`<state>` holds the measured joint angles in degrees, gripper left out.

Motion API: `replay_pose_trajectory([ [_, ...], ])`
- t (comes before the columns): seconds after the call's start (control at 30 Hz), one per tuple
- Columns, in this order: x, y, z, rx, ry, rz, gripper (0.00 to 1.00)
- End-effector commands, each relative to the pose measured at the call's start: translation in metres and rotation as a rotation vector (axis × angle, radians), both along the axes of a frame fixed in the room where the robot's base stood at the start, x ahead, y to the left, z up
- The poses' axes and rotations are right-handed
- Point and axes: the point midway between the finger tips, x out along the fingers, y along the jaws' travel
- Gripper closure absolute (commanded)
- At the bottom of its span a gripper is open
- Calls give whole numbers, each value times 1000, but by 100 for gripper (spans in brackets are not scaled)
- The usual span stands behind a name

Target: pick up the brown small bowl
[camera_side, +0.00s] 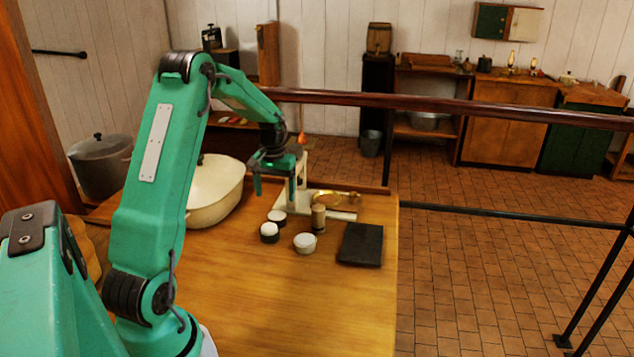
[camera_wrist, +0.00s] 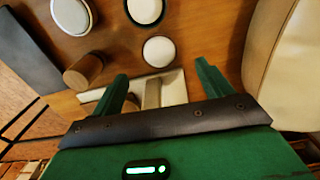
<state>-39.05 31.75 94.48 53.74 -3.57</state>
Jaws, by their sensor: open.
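A small dark bowl (camera_side: 269,237) with a white inside stands on the wooden table; it looks near black, and is the nearest match to a brown small bowl. It shows at the top edge of the wrist view (camera_wrist: 145,10), partly cut off. A second small bowl (camera_side: 277,217) with a white top stands just behind it, and shows in the wrist view (camera_wrist: 158,50). A white small bowl (camera_side: 305,244) stands to the right. My gripper (camera_side: 275,195) is open and empty, above the table and behind the small bowls. Its fingers (camera_wrist: 162,71) show apart in the wrist view.
A brown cylinder (camera_side: 318,218) stands close to the bowls. A dark flat slab (camera_side: 360,244) lies near the table's right edge. A large cream pot (camera_side: 215,192) stands left. The front tabletop is clear.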

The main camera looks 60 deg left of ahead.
Motion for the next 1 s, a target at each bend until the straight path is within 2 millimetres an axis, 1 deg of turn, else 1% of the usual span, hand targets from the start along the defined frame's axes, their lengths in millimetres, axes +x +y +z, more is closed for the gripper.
replay_pose_trajectory([
  [0.3, 0, -1, -23, -2, 2, -1, 22],
  [0.53, 0, -1, -26, -1, 1, -1, 22],
  [0.67, -1, -1, -33, -2, 2, -1, 22],
  [1.0, -1, -2, -70, -2, 2, -1, 22],
])
